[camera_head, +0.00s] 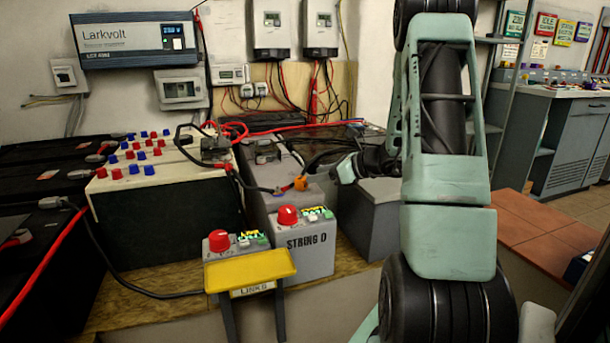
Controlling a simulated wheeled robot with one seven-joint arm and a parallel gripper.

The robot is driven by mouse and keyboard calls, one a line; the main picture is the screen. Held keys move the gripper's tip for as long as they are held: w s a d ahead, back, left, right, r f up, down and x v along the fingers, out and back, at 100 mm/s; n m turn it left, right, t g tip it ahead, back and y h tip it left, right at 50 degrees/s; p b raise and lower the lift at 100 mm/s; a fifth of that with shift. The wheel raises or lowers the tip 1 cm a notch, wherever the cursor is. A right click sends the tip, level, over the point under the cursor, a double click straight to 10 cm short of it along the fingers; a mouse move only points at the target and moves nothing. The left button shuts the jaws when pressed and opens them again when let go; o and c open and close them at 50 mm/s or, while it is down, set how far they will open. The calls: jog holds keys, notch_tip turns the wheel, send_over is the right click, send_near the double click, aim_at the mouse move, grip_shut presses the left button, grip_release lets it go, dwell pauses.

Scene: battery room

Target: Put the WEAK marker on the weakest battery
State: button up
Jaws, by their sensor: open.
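Two light grey batteries stand at the front of the wooden bench. The right one (305,258) is lettered "STRING D" and has a red knob (288,215) on top. The left one (213,257) has another red knob (219,241) and is partly behind a yellow tray. Both have small green and yellow pieces on top. My gripper (343,172) is open, small in view, and sits above and behind the right battery, near an orange piece (301,183). I see nothing clearly held. I cannot make out a WEAK marker or which battery is weakest.
A cream-topped battery (150,215) with red and blue caps and black batteries (50,155) fill the left. Loose cables cross the bench. My arm hides much of the right.

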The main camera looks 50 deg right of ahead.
jog(key=a+n+g+y, duration=0.1)
jog(key=a+n, duration=0.1)
jog(key=a, duration=0.2)
jog(key=a+r+n+g+y, duration=0.1)
jog(key=a+n+y, duration=0.1)
jog(key=a, duration=0.3)
jog(key=a+n+g+y, duration=0.1)
jog(key=a+n, duration=0.1)
jog(key=a, duration=0.2)
jog(key=shift+w+a+r+n+g, duration=0.3)
jog(key=shift+w+a+r, duration=0.05)
jog(key=shift+w+a, duration=0.05)
jog(key=s+a+n+g+y, duration=0.2)
jog(key=a+n+g, duration=0.4)
jog(key=a, duration=0.9)
jog(key=s+a+f+n+g+h, duration=0.1)
jog(key=s+a+n+g+h, duration=0.2)
jog(key=s+a+n+h, duration=0.5)
jog(key=s+a+n, duration=1.2)
jog(key=s+n, duration=0.1)
jog(key=n, duration=0.7)
jog(key=shift+a+f+n, duration=0.25)
jog(key=shift+a+n, duration=0.05)
jog(key=shift+a, duration=0.1)
